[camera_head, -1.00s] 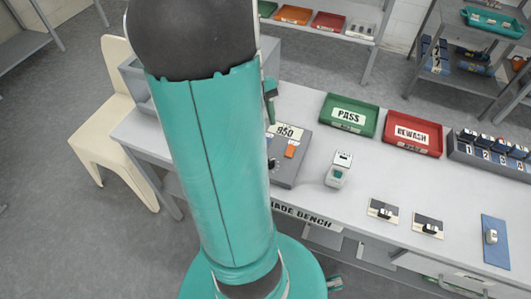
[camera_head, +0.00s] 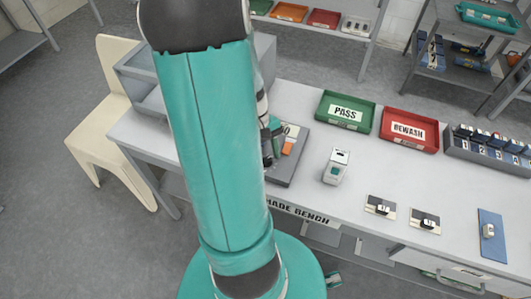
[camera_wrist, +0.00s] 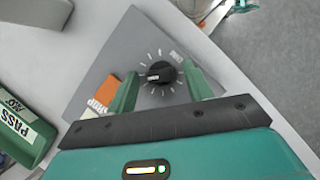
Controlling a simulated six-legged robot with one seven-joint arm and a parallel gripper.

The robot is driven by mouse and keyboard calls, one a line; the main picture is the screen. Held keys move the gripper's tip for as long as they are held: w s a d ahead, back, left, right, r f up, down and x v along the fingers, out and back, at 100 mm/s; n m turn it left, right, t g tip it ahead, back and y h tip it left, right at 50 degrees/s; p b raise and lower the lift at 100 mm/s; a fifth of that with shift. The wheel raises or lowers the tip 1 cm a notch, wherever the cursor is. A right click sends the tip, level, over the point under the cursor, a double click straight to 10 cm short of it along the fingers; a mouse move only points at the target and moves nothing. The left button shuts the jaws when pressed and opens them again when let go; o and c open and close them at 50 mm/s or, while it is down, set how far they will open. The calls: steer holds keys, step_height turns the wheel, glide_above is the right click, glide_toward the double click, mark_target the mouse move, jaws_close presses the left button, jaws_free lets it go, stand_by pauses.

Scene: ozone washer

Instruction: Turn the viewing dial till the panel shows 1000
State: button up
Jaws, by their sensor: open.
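The viewing dial (camera_wrist: 160,73), a black knob with a white pointer line and tick marks around it, is on a grey sloped box (camera_wrist: 97,85). My gripper (camera_wrist: 161,77) is open, with one green finger on each side of the dial; I cannot tell if they touch it. In the head view my gripper (camera_head: 271,142) is over the grey box (camera_head: 288,170) and hides the dial. The number panel (camera_head: 291,130) is mostly covered there; only a last 0 shows. The orange piece (camera_wrist: 107,92) is beside the left finger.
A green PASS tray (camera_head: 345,112) and a red REWASH tray (camera_head: 409,130) stand at the back of the bench. A small white-green device (camera_head: 337,167) is right of the box. Small cards (camera_head: 380,207) with parts lie further right. Bare bench lies between them.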

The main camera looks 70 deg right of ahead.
steer(key=c, duration=1)
steer(key=shift+m+t+y, duration=0.3)
steer(key=shift+m+y, duration=0.1)
steer(key=shift+m, duration=0.8)
steer(key=o, duration=1)
steer(key=shift+d, duration=0.1)
steer(key=v, duration=1.3)
steer(key=shift+r, duration=0.4)
